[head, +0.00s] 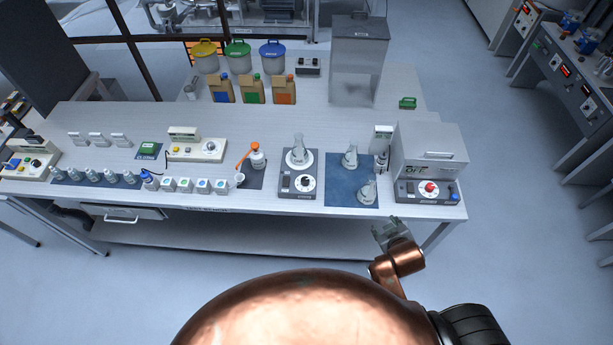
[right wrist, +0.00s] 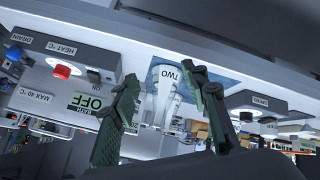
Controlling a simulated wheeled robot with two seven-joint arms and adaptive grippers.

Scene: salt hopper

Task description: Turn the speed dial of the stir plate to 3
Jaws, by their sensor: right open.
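The stir plate (head: 299,190) is a grey box near the front edge of the bench, with a flask (head: 298,152) on its round top. My left gripper is out of view.
A blue mat (head: 346,196) with flasks lies right of the stir plate. Beyond it stands a bath unit (head: 428,190) with a red knob. The floor before the bench is clear.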

